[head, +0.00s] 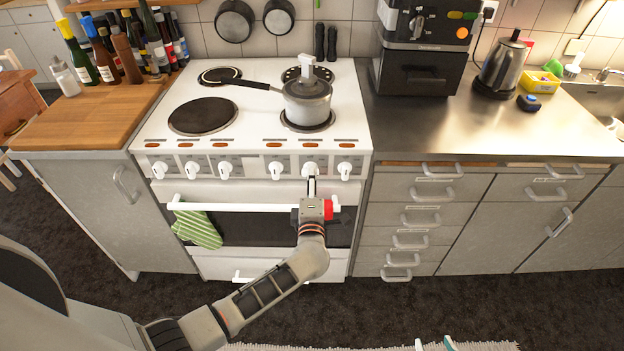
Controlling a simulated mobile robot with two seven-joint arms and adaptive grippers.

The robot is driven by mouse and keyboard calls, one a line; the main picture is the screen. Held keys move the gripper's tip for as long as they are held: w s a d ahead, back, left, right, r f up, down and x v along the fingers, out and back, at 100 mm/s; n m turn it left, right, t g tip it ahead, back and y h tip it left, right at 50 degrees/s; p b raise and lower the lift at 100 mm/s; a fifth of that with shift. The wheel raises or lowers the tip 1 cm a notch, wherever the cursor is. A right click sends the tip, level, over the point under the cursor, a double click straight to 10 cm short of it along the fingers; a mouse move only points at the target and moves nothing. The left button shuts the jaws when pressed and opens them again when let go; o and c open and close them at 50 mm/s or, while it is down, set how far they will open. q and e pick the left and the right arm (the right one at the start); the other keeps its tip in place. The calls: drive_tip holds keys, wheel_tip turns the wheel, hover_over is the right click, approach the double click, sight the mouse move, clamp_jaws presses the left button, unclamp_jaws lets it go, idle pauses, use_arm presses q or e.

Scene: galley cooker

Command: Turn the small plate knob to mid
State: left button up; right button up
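The white cooker (252,120) has a row of several white knobs along its front panel. My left gripper (311,183) is in front of the panel, its fingers just below and at the second knob from the right (310,168). Whether they touch or grip it cannot be told. The far-right knob (345,170) and the third from the right (275,168) are free. The back-left plate (220,75) looks smaller than the front-left plate (203,116). Which knob serves which plate is unreadable. Two tips of my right gripper (434,345) show apart at the bottom edge.
A lidded pot (307,101) stands on the front-right plate, its handle pointing left. The oven handle bar (240,207) runs below the knobs, with a green striped cloth (198,229) on it. Bottles (105,62) crowd the wooden counter; a coffee machine (420,45) stands right.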

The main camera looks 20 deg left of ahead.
use_arm(q)
drive_tip(key=v, duration=1.2)
drive_tip(key=s+d+m+h, duration=0.4)
drive_tip(key=s+m+h, duration=0.45)
drive_tip(key=m, duration=0.65)
drive_tip(key=s+a+f+m+g, duration=0.3)
drive_tip(key=s+a+f+m, duration=0.1)
drive_tip(key=f, duration=0.3)
drive_tip(key=s+a+f+m+g, duration=0.3)
drive_tip(key=s+a+f+m, duration=0.1)
drive_tip(key=s+f+m, duration=0.2)
drive_tip(key=shift+s+a+f+m+g+y, duration=0.3)
drive_tip(key=shift+s+a+f+y, duration=0.1)
drive_tip(key=shift+s+f, duration=0.2)
